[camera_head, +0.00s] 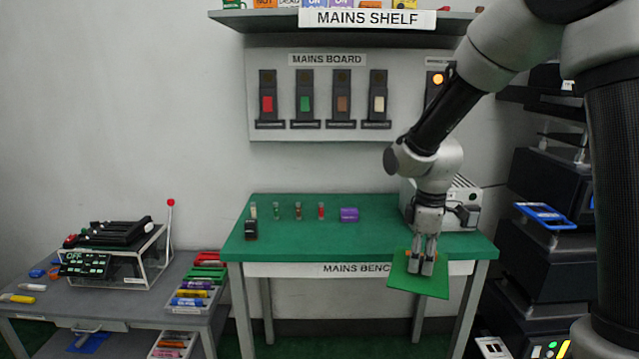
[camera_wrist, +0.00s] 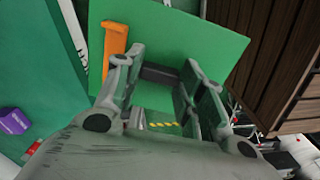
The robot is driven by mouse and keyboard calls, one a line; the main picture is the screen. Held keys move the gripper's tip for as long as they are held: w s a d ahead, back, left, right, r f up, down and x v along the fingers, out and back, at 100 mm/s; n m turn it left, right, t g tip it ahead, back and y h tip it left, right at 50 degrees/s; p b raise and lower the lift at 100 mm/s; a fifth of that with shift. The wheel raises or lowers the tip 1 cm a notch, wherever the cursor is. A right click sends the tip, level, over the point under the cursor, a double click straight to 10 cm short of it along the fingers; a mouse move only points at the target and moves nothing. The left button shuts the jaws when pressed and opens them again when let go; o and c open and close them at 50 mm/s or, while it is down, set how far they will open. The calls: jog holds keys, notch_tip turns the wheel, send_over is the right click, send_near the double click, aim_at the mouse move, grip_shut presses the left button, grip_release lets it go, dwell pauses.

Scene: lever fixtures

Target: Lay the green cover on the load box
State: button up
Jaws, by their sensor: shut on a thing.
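The green cover (camera_head: 420,285) is a thin flat plate at the front right edge of the bench, with part of it out past the edge. My gripper (camera_head: 421,266) points down over it. In the wrist view, my gripper (camera_wrist: 162,75) is shut on a dark grip piece on the green cover (camera_wrist: 195,40). An orange strip (camera_wrist: 114,55) lies along one side of the cover. A pale box (camera_head: 465,195) stands on the bench behind my arm, partly hidden; it may be the load box, but I cannot read a label.
The green bench (camera_head: 300,240) holds several small coloured cylinders, a purple block (camera_head: 349,215) and a small black block (camera_head: 251,229). A grey table (camera_head: 100,300) with a clear box and red-knobbed lever stands left. Dark equipment (camera_head: 550,180) stacks up at right. The bench middle is clear.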

jog(key=w+d+f+m, duration=0.3)
jog(key=f+m, duration=0.3)
jog(key=m, duration=0.1)
jog(key=w+d+f+m, duration=0.3)
jog(key=f+m, duration=0.3)
jog(key=shift+w+f+m, duration=0.2)
jog(key=shift+w+m, duration=0.05)
jog(key=shift+m, duration=0.15)
